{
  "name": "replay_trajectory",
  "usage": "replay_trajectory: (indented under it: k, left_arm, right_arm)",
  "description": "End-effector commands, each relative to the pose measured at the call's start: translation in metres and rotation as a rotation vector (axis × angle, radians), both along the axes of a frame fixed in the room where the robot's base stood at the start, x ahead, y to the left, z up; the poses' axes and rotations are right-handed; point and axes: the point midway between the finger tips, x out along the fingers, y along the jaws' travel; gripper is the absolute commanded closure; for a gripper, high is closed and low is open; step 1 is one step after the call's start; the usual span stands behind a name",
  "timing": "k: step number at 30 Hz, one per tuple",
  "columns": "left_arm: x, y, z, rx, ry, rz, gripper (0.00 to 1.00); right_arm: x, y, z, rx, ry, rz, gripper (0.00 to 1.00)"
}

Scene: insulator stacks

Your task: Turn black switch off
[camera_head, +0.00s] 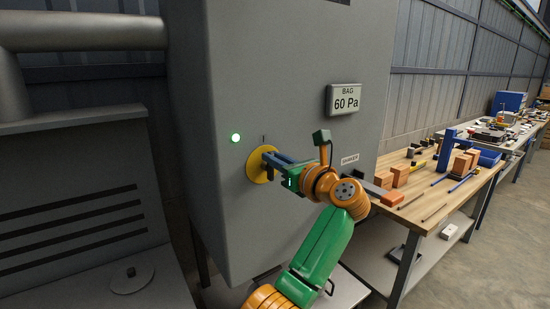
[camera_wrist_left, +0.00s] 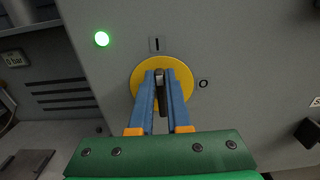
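The black switch (camera_wrist_left: 161,92) is a bar handle on a round yellow plate (camera_wrist_left: 137,87) on the grey cabinet front. The handle stands upright, in line with the "I" mark above it; an "O" mark (camera_wrist_left: 203,83) is to the right. My left gripper (camera_head: 270,159) reaches the plate from the right in the head view. In the left wrist view its blue fingers (camera_wrist_left: 162,85) lie close on both sides of the handle and appear shut on it. My right gripper is not in view.
A lit green lamp (camera_head: 235,138) sits on the grey cabinet (camera_head: 225,210), upper left of the plate. A display (camera_head: 343,99) reads "BAG 60 Pa". A workbench (camera_head: 425,208) with orange blocks and tools stands at right. A black knob (camera_wrist_left: 308,132) juts out at the wrist view's right.

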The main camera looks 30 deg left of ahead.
Motion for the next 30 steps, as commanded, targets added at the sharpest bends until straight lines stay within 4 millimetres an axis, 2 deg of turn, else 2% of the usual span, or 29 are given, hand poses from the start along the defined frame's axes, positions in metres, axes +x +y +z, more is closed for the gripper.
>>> replay_trajectory:
  k: [10,16,30]
  left_arm:
    - [0.000,0.000,0.000,0.003,0.007,0.000,1.00]
    - [0.003,-0.002,0.002,0.027,0.067,-0.002,1.00]
    - [0.014,-0.006,0.000,0.178,0.436,-0.003,1.00]
  right_arm:
    - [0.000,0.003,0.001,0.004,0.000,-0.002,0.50]
    - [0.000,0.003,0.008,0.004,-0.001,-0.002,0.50]
    - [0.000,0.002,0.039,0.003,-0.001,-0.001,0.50]
